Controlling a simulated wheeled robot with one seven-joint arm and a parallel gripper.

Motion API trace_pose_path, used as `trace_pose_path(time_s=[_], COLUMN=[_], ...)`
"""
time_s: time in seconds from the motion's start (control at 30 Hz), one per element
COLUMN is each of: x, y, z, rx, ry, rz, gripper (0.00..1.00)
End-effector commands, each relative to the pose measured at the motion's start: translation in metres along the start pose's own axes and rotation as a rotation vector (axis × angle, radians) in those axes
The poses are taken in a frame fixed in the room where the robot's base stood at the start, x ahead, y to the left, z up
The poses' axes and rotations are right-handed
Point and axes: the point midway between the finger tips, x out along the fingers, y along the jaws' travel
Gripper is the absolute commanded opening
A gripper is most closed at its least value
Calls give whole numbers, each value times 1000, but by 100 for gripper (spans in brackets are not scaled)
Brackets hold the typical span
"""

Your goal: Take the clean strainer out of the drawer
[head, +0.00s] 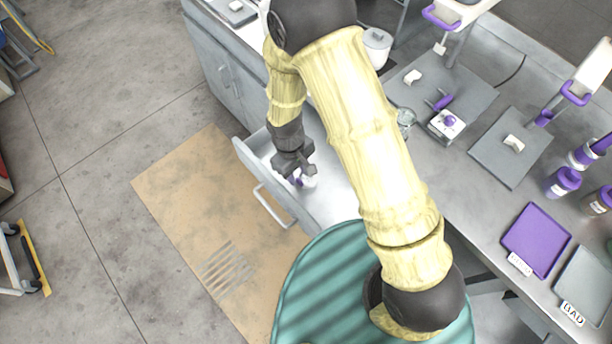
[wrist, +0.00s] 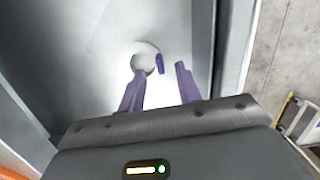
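The drawer (head: 335,203) is pulled open below the workbench, and its pale inside fills much of the wrist view (wrist: 85,40). A small round whitish strainer (wrist: 144,56) with a short purple handle (wrist: 160,64) lies in the drawer. In the head view the strainer (head: 308,182) shows partly, just under my gripper. My gripper (head: 299,176) points down into the drawer. Its two purple fingers are apart in the wrist view (wrist: 160,72), with the handle near the gap between their tips. I cannot tell whether either finger touches the strainer.
The drawer's front handle (head: 272,208) faces the open floor. The workbench (head: 475,200) carries grey mats, a small white box (head: 446,124), bottles (head: 562,181), a purple tray (head: 536,239) and a grey tray (head: 586,285).

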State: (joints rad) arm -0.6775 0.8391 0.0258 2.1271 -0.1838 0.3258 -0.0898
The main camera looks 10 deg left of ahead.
Motion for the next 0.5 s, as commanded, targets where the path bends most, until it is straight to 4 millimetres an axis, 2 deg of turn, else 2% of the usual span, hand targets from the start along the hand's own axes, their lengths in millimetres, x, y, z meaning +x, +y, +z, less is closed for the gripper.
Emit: trace_pose_path(time_s=[0.2,0.5], x=[23,25], y=[0,0], z=[1,0], rx=[0,0], ry=[-2,1], rz=[0,0], gripper=[34,34])
